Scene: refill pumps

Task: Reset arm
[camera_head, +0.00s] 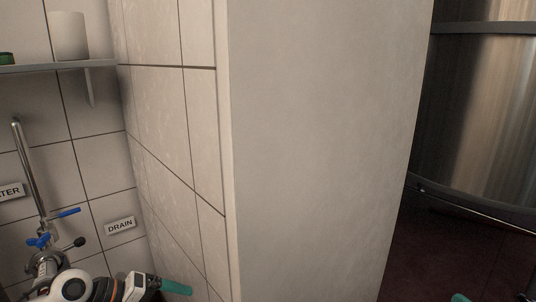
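My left gripper (176,287) shows at the bottom left, at the end of a white and black arm with an orange ring. Its teal finger points right, in front of the tiled wall. I see no object at it, and its opening cannot be made out. A small teal tip of my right gripper (460,298) shows at the bottom right edge. The rest of it is below the picture, so its state is hidden.
A plain wall end (325,150) fills the middle. Left are a shelf (60,67) with a white container (69,36), a metal pipe (28,165) with blue valve handles (68,213), and a DRAIN sign (120,226). A large steel tank (485,115) stands right, above dark floor.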

